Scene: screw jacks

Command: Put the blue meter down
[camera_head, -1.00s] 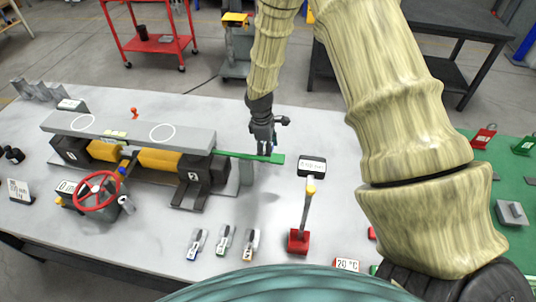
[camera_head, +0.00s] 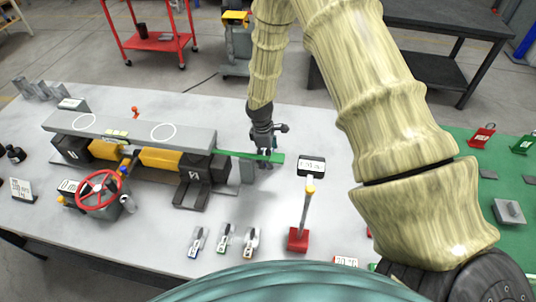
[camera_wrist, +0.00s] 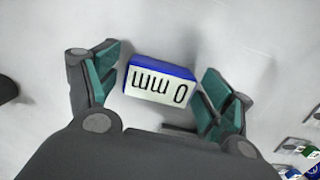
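The blue meter (camera_wrist: 160,80) is a small blue block with a white face reading "0 mm", upside down in the wrist view. It lies between the two teal-padded fingers of my gripper (camera_wrist: 160,92). In the head view my gripper (camera_head: 265,160) is low over the table, by the green strip (camera_head: 232,154) right of the jack assembly. I cannot make out the meter there.
The grey beam (camera_head: 130,130) on its supports and a red handwheel (camera_head: 99,190) stand to the left. Several small clamps (camera_head: 223,240) lie in front. Bare tabletop shows between them and my gripper.

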